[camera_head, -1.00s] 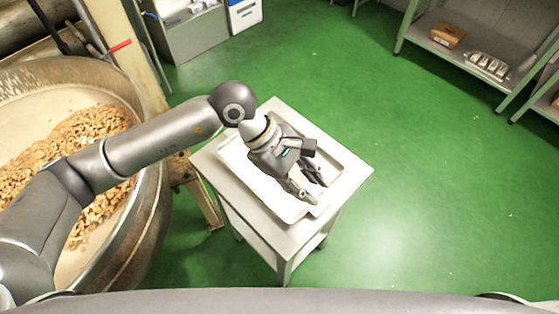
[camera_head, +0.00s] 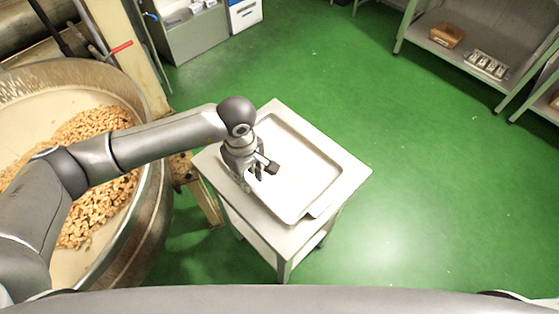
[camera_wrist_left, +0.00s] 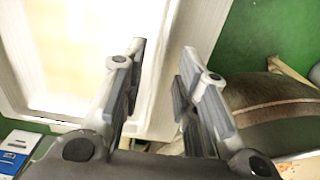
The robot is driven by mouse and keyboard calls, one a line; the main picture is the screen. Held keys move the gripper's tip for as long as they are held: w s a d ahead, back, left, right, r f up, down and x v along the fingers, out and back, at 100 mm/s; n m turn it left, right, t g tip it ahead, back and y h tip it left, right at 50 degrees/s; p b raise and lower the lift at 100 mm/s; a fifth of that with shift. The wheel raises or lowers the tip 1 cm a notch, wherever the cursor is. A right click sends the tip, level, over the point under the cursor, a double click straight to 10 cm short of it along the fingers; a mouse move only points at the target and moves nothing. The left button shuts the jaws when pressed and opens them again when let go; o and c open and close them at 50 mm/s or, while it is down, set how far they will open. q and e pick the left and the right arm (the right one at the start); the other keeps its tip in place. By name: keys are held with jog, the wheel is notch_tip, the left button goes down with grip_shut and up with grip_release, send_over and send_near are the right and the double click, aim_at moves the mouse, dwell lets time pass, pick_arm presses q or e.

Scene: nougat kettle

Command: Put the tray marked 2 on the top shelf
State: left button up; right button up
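A white rectangular tray (camera_head: 305,190) lies flat on a small pale table (camera_head: 284,240) in the head view. I can make out no number on it. The tray's pale wall and rim (camera_wrist_left: 165,60) also show in the left wrist view. My left gripper (camera_head: 250,180) points down at the tray's left edge and hides part of that rim. In the left wrist view its two fingers (camera_wrist_left: 155,85) are spread apart, with the rim showing in the gap between them. I cannot tell whether they touch it. My right gripper is not in view.
A large metal kettle (camera_head: 150,215) holding nuts stands left of the table. A grey shelf unit (camera_head: 428,58) at the upper right carries a brown box (camera_head: 447,34) and a metal mould (camera_head: 487,65). Open green floor (camera_head: 420,180) lies between table and shelves.

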aim_at(250, 183)
pick_arm(q)
notch_tip(250, 183, down, 4)
jog(key=shift+f+p, duration=0.1)
jog(key=shift+p, duration=0.5)
jog(key=shift+d, duration=0.1)
jog(key=shift+c, duration=0.3)
grip_shut()
